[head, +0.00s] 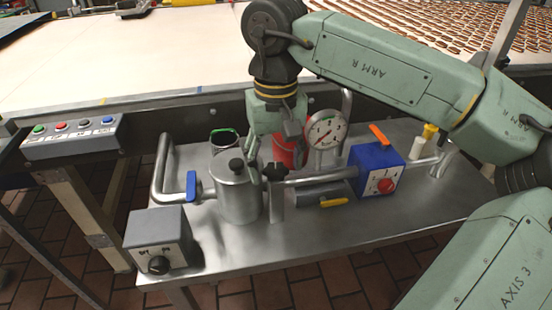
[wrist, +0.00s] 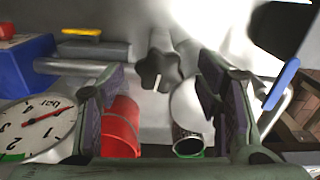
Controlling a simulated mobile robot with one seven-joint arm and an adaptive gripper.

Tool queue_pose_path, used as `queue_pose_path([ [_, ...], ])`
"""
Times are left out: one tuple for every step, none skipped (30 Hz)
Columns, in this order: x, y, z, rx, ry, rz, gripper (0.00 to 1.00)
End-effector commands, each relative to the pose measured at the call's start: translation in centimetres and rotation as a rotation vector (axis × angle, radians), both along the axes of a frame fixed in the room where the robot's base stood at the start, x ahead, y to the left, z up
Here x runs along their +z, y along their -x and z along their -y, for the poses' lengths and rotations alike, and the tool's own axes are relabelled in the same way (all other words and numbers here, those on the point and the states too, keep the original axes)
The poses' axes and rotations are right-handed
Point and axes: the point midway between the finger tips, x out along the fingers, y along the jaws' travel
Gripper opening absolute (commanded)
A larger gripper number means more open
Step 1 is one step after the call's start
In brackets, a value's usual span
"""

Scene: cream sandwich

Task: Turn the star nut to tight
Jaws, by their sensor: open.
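My gripper (head: 273,145) points down behind and above the star nut. In the wrist view the open jaws of my gripper (wrist: 165,100) stand wide apart, with the star nut beyond the fingertips and between them. Nothing is held, and I cannot tell whether the nut is tight.
A round dial gauge (head: 326,129) and a red container (head: 290,150) stand close behind my gripper. A blue box (head: 376,170) with a red knob is at right. A blue-handled valve (head: 191,186) and a grey knob box (head: 160,240) are at left. The front right table is clear.

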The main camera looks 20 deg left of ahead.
Motion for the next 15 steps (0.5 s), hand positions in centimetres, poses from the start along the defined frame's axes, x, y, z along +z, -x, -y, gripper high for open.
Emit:
queue_pose_path([
  [-0.08, 0.0, 0.0, 0.0, 0.0, 0.0, 0.59],
  [-0.11, 0.0, 0.0, 0.0, -0.001, 0.001, 0.59],
  [-0.11, -0.01, -0.01, 0.0, -0.001, 0.0, 0.59],
  [-0.11, -0.01, -0.01, 0.0, -0.001, 0.0, 0.59],
  [-0.1, -0.01, -0.01, 0.0, -0.001, 0.0, 0.59],
  [-0.1, -0.01, -0.01, 0.0, -0.001, 0.001, 0.59],
  [-0.09, -0.02, -0.01, 0.0, -0.001, 0.0, 0.59],
  [-0.09, -0.02, -0.01, 0.0, -0.001, 0.001, 0.58],
  [-0.08, -0.01, -0.02, 0.0, -0.001, 0.001, 0.55],
  [-0.08, -0.01, -0.02, 0.0, -0.001, 0.001, 0.53],
  [-0.08, -0.01, -0.02, 0.0, -0.001, 0.001, 0.51],
  [-0.07, -0.01, -0.02, 0.0, -0.001, 0.001, 0.48],
  [-0.07, -0.01, -0.02, 0.0, -0.001, 0.001, 0.46],
  [-0.07, -0.01, -0.02, 0.0, -0.001, 0.001, 0.44],
  [-0.06, -0.01, -0.02, 0.0, -0.001, 0.001, 0.42],
])
